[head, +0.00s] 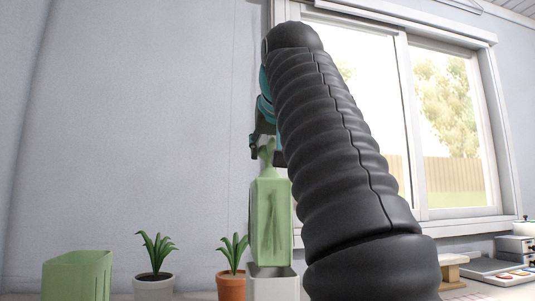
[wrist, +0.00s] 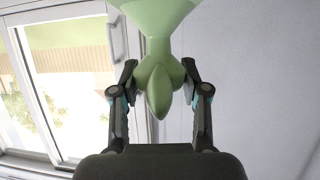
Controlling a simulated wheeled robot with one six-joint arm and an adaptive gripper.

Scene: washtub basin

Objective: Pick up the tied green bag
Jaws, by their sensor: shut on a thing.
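The tied green bag (head: 271,215) hangs upright below my gripper (head: 266,142) in the head view. My gripper is shut on the bag's tied neck. In the wrist view the bag (wrist: 160,18) narrows to a knot between the two fingertips of my gripper (wrist: 161,72), and the tied end points toward the camera. The bag's lower end is above or just at a white container (head: 273,285); I cannot tell whether it is clear of the rim. My arm hides part of the gripper in the head view.
A green open bin (head: 77,275) stands at the lower left. A plant in a white pot (head: 154,270) and one in an orange pot (head: 232,268) stand between it and the white container. A window (head: 447,130) is behind, and a small wooden stand (head: 452,268) is at right.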

